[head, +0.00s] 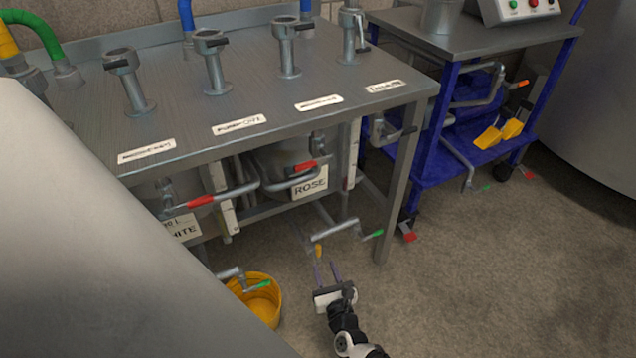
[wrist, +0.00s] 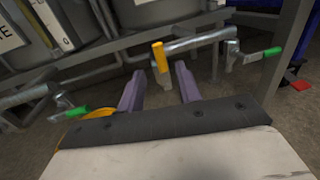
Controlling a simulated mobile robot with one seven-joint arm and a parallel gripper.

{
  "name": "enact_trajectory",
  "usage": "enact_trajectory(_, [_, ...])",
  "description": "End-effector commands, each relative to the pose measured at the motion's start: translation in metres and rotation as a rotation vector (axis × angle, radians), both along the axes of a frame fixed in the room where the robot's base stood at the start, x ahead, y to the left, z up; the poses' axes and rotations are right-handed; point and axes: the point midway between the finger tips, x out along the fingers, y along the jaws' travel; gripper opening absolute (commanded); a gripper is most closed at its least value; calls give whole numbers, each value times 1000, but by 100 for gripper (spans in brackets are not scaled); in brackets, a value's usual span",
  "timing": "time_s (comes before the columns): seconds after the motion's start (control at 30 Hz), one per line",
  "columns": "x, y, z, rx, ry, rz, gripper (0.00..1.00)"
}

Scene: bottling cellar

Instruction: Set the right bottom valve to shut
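The right bottom pipe (head: 335,230) sticks out low under the front right of the steel table and also shows in the wrist view (wrist: 200,42). A green lever (head: 372,235) points outward at its right; in the wrist view this green lever (wrist: 262,53) lies nearly level. A yellow handle (head: 318,250) hangs at the pipe's left end and also shows in the wrist view (wrist: 159,56). My gripper (head: 327,268) is just in front of the yellow handle. In the wrist view its purple fingers (wrist: 160,86) are apart, with nothing between them.
A left bottom pipe with a green lever (head: 258,286) sits above a yellow bucket (head: 264,304). Red-handled levers (head: 201,201) (head: 305,166) are higher up. A table leg (head: 401,185) stands right of the pipe, then a blue cart (head: 448,165). Floor at front right is clear.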

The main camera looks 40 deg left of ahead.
Motion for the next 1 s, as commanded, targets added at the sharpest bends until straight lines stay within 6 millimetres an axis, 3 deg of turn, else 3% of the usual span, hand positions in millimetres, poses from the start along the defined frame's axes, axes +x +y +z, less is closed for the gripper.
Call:
enact_trajectory(0.1, [11,20,-1,-1,1,4,34])
enact_trajectory(0.4, [33,51,-1,-2,-1,3,34])
enact_trajectory(0.93, [42,62,0,-1,-1,0,34])
enact_trajectory(1.0, [42,62,0,-1,-1,0,27])
